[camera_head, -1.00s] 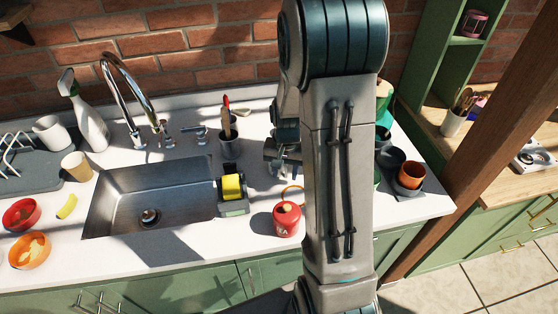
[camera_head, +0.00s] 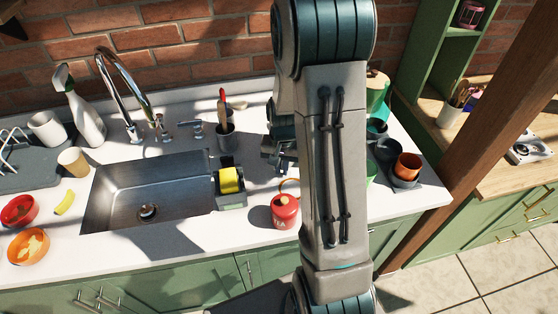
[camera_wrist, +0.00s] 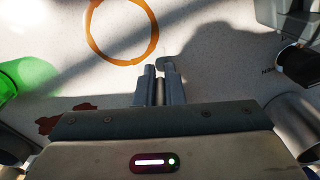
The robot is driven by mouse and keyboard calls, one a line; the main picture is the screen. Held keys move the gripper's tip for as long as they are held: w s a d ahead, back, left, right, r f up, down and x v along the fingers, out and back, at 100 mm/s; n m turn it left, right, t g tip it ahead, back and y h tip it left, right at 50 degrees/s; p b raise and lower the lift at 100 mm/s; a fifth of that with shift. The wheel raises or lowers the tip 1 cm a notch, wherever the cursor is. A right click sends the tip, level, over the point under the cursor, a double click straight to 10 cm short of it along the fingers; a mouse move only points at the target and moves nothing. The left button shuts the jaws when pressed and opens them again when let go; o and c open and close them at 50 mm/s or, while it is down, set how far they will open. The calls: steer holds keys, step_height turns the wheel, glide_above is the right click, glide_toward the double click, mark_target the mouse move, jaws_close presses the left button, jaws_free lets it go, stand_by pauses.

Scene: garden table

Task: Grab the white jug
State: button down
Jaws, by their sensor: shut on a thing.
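A white jug-like vessel (camera_head: 47,128) stands on the grey drying mat at the far left of the counter in the head view. I cannot tell for sure that it is the jug. My gripper (camera_wrist: 160,85) is over the pale countertop in the wrist view, its fingers close together with a thin, pale strip between them. What they hold is too small to name. In the head view, my gripper (camera_head: 268,155) is mostly hidden behind my arm, right of the sink and far from the white vessel.
A red canister (camera_head: 285,211), a yellow sponge in a holder (camera_head: 229,180), and a utensil cup (camera_head: 225,137) stand near my arm. The sink (camera_head: 150,190) lies left of it.

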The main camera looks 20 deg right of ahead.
steer(key=shift+r, duration=0.15)
steer(key=shift+r+b, duration=0.3)
steer(key=shift+r, duration=0.7)
steer(key=shift+w+r, duration=0.1)
steer(key=shift+r, duration=0.8)
steer(key=d+r+b, duration=0.2)
steer(key=d+r, duration=0.5)
steer(key=d, duration=0.4)
steer(key=shift+w+d+b, duration=0.3)
steer(key=shift+w+b, duration=0.05)
stand_by(1.5)
